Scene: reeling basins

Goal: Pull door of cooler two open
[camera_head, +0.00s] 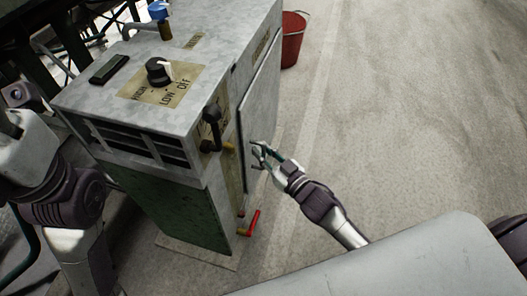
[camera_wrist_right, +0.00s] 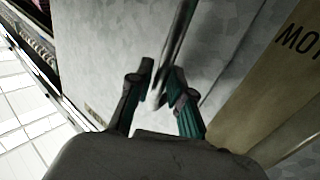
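The cooler is a grey metal cabinet (camera_head: 120,110) with a dial on top, front vents and a green lower panel. Its door (camera_head: 262,95) is a grey panel on the right side. It looks shut or nearly so. My right gripper (camera_head: 261,151) is at this door, at about mid-height. In the right wrist view my right gripper (camera_wrist_right: 160,68) has its fingers apart, with a metal bar handle (camera_wrist_right: 181,25) running down between or just beyond them. A gap shows beside the left finger. Whether the bar is touched is unclear.
A black lever (camera_head: 211,128) and a red-handled valve (camera_head: 251,223) stick out at the cabinet's front corner. A red bucket (camera_head: 292,40) stands behind the cabinet at the upper right. The concrete floor (camera_head: 420,110) to the right is clear.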

